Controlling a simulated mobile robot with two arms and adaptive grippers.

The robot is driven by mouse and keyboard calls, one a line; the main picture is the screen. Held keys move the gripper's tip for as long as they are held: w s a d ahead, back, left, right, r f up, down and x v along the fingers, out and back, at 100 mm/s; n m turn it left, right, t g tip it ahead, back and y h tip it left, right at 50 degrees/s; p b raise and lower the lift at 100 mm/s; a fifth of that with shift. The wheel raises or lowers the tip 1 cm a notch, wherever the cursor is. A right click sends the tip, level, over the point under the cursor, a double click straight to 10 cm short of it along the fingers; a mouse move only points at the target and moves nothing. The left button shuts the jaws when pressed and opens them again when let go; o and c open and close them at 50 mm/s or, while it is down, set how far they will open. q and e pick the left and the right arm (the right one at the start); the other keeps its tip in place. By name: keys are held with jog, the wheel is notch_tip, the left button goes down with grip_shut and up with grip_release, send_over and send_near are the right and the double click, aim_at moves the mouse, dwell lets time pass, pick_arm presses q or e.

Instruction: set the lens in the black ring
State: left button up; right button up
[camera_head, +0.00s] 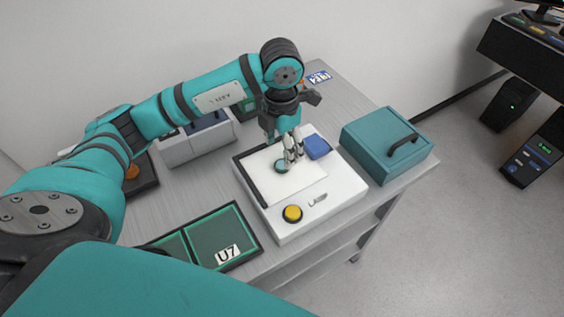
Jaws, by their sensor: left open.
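A small dark round piece with a greenish middle (282,167) lies on the white plate of the instrument (332,204). It may be the black ring, the lens, or both together; at this size I cannot tell which. My left gripper (294,158) points down over the plate, with its fingertips close beside the round piece, on its right. The gripper is open, and I see nothing clearly held between its fingers. Whether the fingers touch the round piece cannot be told. My right gripper is not in view.
The instrument has a blue block (317,147) and a yellow button (292,213). A teal box with a black handle (383,148) stands to the right. A green tray labelled U7 (214,229) lies front left. A grey-white box (178,150) stands behind my arm.

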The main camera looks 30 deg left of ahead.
aim_at(282, 163)
pick_arm(q)
jog(key=shift+f+p, duration=0.3)
jog(key=shift+f, duration=0.05)
notch_tip(282, 163, down, 4)
jog(key=shift+r+p, duration=0.15)
jog(key=shift+p, duration=0.7)
jog(key=shift+f, duration=0.4)
jog(key=c, duration=1.2)
